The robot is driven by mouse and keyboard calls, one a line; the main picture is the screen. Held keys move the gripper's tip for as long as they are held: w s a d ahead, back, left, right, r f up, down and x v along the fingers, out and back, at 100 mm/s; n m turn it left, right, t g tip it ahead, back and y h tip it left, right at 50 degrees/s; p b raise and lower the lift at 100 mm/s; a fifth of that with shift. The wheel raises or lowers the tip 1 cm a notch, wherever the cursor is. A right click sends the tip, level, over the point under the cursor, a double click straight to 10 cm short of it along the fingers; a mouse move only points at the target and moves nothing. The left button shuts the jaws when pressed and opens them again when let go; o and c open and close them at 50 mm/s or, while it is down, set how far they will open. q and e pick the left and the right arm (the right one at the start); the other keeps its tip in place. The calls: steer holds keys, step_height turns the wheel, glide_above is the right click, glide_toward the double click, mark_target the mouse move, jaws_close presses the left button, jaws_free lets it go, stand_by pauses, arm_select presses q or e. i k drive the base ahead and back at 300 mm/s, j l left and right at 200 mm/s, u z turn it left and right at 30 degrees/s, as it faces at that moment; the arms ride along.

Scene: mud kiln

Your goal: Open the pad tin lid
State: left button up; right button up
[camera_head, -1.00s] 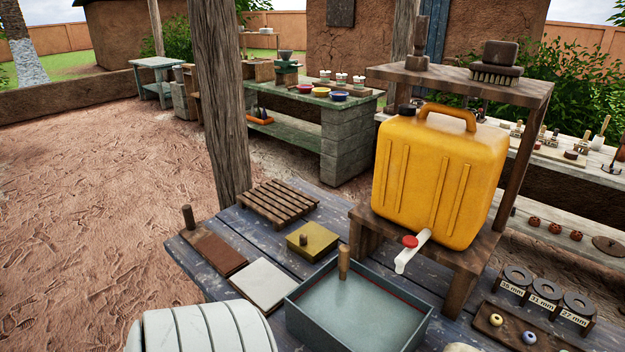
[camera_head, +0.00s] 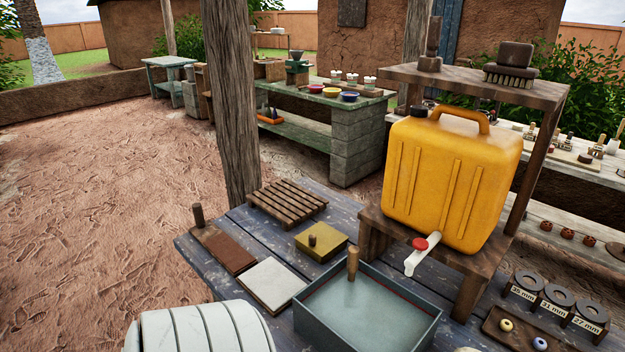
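A low square mustard-yellow tin (camera_head: 322,250) sits on the blue-grey plank table (camera_head: 262,226). A flat lid with a small brown upright knob (camera_head: 312,240) covers its top, and the inside is hidden. I take it to be the pad tin. Neither gripper shows in the head view. A white ribbed part at the bottom left, likely my own arm, reaches up near the table's front edge, apart from the tin.
A slatted wooden rack (camera_head: 287,203) stands behind the tin. A brown board (camera_head: 224,250) and pale slab (camera_head: 271,284) lie left. A water-filled tray (camera_head: 438,323) is in front. A yellow jerrycan (camera_head: 450,180) on a wooden stand (camera_head: 470,264) is right.

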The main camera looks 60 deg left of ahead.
mark_target(320, 237)
steer(key=k+l+u, duration=0.15)
steer(key=u, duration=1.5)
steer(key=k+u, duration=0.25)
steer(key=k+j, duration=0.05)
